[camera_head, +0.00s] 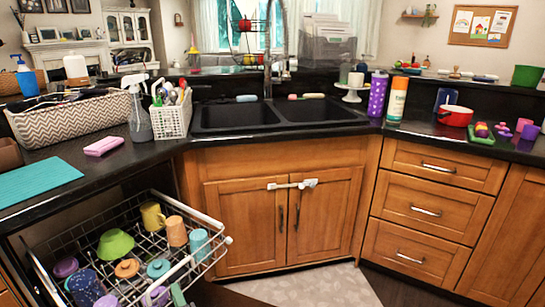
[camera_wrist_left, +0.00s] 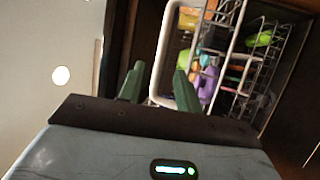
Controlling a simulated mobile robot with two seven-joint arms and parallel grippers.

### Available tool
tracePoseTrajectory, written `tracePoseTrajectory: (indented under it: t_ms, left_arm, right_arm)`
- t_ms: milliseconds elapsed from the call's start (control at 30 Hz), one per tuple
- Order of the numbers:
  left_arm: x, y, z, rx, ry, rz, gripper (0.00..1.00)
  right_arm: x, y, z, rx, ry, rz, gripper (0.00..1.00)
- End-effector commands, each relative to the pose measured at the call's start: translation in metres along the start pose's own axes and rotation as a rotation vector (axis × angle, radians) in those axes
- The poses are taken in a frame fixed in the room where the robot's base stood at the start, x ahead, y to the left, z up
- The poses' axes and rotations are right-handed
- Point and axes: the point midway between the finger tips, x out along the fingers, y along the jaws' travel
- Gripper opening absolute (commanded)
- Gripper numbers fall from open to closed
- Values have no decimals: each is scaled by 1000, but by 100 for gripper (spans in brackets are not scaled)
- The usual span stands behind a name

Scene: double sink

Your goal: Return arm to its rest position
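My left gripper (camera_head: 177,294) shows only in small part at the bottom of the head view, by the front edge of the pulled-out dish rack (camera_head: 214,222). In the left wrist view my left gripper (camera_wrist_left: 159,70) has its two green fingers apart with nothing held between them. The rack's white front rail (camera_wrist_left: 236,45) passes just beyond the fingertips. My right gripper is in neither view.
The rack holds a green bowl (camera_head: 116,244), a yellow mug (camera_head: 153,216), an orange cup (camera_head: 176,231) and other cups. The black double sink (camera_head: 235,114) lies behind it. Floor is open before the sink cabinet (camera_head: 248,222).

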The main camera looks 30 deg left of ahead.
Motion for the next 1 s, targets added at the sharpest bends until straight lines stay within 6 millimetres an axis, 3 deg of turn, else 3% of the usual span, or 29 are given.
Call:
tracePoseTrajectory:
  t_ms: [233,367,467,667,767,900,1000]
  left_arm:
    - [-6,-2,-2,54,-60,12,34]
    - [-28,-9,-3,210,-239,43,34]
    - [-62,-18,-3,385,-439,70,34]
    - [-153,-44,-16,742,-845,115,34]
    - [-206,-56,-34,915,-1045,134,34]
    - [-281,-69,-71,1140,-1316,161,34]
    - [-326,-72,-102,1270,-1479,178,34]
  right_arm:
    - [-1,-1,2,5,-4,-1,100]
    - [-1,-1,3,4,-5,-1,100]
    - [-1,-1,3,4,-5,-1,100]
    - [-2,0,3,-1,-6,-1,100]
    - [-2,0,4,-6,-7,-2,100]
    - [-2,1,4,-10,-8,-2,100]
    - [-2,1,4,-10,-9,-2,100]
